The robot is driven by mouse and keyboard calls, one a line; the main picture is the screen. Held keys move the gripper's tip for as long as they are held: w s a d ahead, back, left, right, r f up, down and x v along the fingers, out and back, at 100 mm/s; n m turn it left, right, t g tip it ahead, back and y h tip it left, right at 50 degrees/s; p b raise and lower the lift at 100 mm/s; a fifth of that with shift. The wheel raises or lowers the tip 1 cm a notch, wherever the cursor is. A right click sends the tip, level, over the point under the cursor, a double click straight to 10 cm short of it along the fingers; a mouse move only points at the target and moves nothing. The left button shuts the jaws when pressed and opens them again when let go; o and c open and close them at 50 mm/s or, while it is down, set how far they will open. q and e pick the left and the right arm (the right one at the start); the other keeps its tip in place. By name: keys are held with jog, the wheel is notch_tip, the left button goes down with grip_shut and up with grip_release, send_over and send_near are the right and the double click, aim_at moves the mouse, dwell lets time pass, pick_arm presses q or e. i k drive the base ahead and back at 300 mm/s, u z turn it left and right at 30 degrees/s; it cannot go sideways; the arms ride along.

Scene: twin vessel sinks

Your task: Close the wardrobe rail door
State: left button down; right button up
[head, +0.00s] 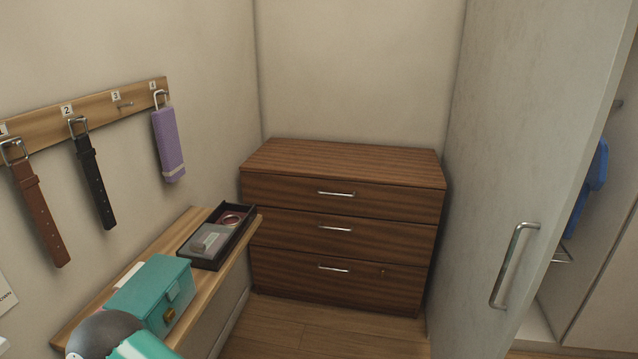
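The wardrobe rail door (500,150) is a tall pale grey panel on the right in the head view. It stands open, with its near edge swung out toward me. A metal bar handle (514,265) is on its face, low down near that edge. To the right, past the door, part of the wardrobe interior (590,270) shows with a blue garment (588,190) hanging in it. The door hides the rest of the interior. Neither of my grippers is in view.
A brown three-drawer chest (340,230) stands in the back corner, its drawers shut. On the left, a wooden shelf (205,222) holds a teal box (150,290) and a dark tray (247,232). Belts and a purple cloth (168,145) hang above. Some wooden floor (310,330) is clear.

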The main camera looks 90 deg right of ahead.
aim_at(557, 69)
jog(key=z, duration=3.9)
jog(key=k, duration=0.1)
jog(key=u, duration=2.5)
jog(key=i, duration=0.25)
jog(key=z, duration=1.35)
jog(key=k, duration=0.55)
jog(key=z, duration=0.95)
jog(key=i, duration=1)
jog(key=z, duration=0.05)
